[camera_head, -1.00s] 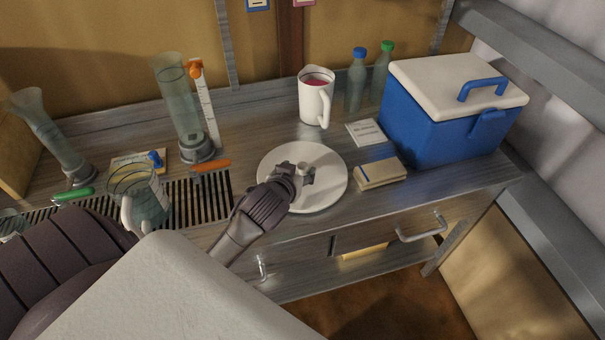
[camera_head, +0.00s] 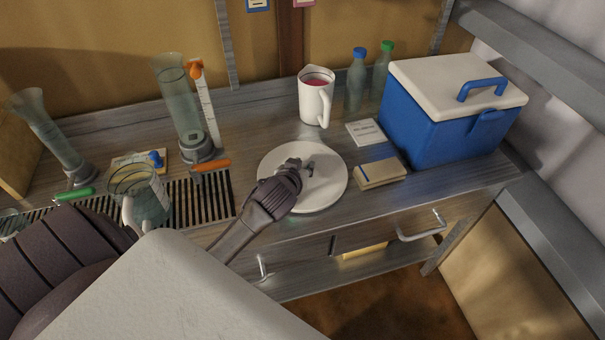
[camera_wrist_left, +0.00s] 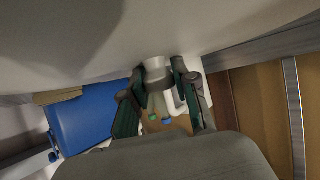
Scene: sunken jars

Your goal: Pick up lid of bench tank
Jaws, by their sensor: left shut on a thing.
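The bench tank's lid (camera_head: 325,180) is a round, pale disc with a small knob, at the middle of the bench in the head view. It looks flat and level with the bench top. My left gripper (camera_head: 299,168) is over the lid and shut on its knob, which its fingers mostly hide. In the left wrist view the lid (camera_wrist_left: 215,25) fills the top, and the fingers of the left gripper (camera_wrist_left: 164,78) close on the pale knob. The tank under the lid is hidden. My right gripper is not in view.
A mug (camera_head: 315,100) of red liquid stands behind the lid. A notebook (camera_head: 380,173), a white card (camera_head: 365,132) and a blue cooler (camera_head: 440,125) are to its right. A glass jug (camera_head: 140,195), a slotted grate (camera_head: 210,200) and a tall cylinder (camera_head: 180,110) are left.

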